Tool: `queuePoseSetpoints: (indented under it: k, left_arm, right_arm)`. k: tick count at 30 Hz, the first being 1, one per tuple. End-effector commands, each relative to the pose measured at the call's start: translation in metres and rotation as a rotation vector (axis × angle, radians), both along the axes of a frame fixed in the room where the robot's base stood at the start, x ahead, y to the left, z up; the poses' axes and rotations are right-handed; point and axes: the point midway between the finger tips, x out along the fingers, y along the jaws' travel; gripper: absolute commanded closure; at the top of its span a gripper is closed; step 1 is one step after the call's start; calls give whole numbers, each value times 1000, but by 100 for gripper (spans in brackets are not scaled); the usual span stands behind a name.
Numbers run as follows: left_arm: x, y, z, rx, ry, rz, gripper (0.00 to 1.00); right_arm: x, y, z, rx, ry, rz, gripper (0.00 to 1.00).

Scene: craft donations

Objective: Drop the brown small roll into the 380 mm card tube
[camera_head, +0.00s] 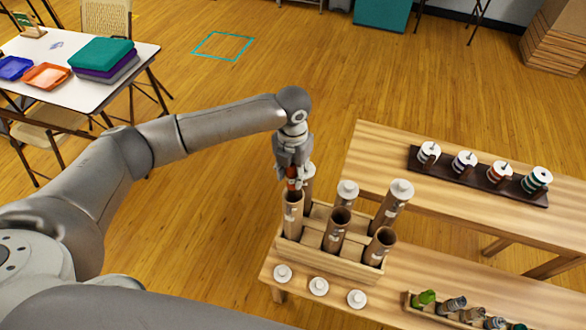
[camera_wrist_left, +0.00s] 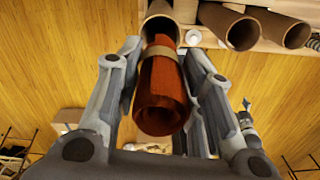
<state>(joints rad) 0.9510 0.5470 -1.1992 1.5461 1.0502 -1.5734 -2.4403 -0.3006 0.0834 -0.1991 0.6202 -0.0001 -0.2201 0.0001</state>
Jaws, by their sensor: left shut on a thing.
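My left gripper (camera_head: 291,166) is shut on the brown small roll (camera_head: 292,183), a reddish-brown roll with a tan band. It also shows between the fingers in the left wrist view (camera_wrist_left: 160,92). The roll's far end is at the mouth of the left front open card tube (camera_head: 292,222), which shows beyond it in the wrist view (camera_wrist_left: 159,9). I cannot tell how far inside it is. Two more open tubes stand to its right, a middle one (camera_head: 333,235) and a right one (camera_head: 378,248). Tube lengths are not readable. My right gripper is not in view.
The wooden rack (camera_head: 350,270) holds the tubes, with white-capped ones (camera_head: 391,207) behind. Three loose white caps, one at the left (camera_head: 283,273), lie in front. A tray (camera_head: 418,307) with several rolls is lower right. A dark board (camera_head: 483,178) holds several spools.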

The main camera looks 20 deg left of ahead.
Motion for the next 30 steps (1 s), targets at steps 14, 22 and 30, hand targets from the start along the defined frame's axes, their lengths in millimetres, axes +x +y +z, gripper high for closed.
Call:
queuePoseSetpoints:
  k: [14,22,30]
  left_arm:
    - [0,0,-47,0,0,1,86]
    - [0,0,-68,0,1,1,86]
    - [0,0,-70,0,0,1,86]
  right_arm:
    - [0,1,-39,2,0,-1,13]
    - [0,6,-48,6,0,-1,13]
    - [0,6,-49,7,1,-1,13]
